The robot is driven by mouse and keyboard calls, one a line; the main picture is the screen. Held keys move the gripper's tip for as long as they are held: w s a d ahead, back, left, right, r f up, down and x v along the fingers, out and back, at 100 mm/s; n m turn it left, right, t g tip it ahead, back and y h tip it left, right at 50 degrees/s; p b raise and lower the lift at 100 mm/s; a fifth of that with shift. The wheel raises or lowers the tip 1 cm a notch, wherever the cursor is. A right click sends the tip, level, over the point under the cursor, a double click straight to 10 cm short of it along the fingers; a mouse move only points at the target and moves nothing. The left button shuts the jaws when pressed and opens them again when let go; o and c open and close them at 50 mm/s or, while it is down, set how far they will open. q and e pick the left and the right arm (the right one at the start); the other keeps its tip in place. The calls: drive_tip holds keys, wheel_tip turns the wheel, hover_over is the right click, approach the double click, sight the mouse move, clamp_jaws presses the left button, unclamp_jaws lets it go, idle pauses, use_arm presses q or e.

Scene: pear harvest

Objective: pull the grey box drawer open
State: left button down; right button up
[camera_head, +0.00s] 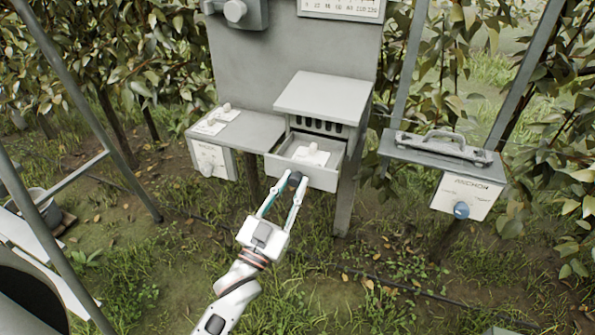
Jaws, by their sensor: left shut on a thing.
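The grey box (322,97) stands on a post at the middle of the head view, with slots in its front. Its drawer (318,175) is pulled out toward me, and a white piece with a small knob (311,155) lies inside it. My left gripper (292,181) reaches up from below and is shut on the dark round knob (296,177) on the drawer's front. The fingers partly hide the knob. My right gripper is not in view.
A panel labelled ANCHOR (467,191) with a blue knob and a handled lid (444,145) stands at the right. A smaller box (208,157) is left of the drawer. Metal poles and leafy plants surround the boxes. Grass in front is mostly clear.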

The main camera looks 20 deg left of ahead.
use_arm(q)
drive_tip(key=shift+s, duration=0.1)
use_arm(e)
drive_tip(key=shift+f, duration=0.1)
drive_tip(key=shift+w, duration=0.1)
use_arm(q)
drive_tip(key=c, duration=1.9)
unclamp_jaws()
drive_tip(key=shift+o, duration=0.6)
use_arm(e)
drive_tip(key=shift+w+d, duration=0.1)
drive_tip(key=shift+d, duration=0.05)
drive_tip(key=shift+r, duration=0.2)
use_arm(q)
drive_tip(key=v, duration=1.2)
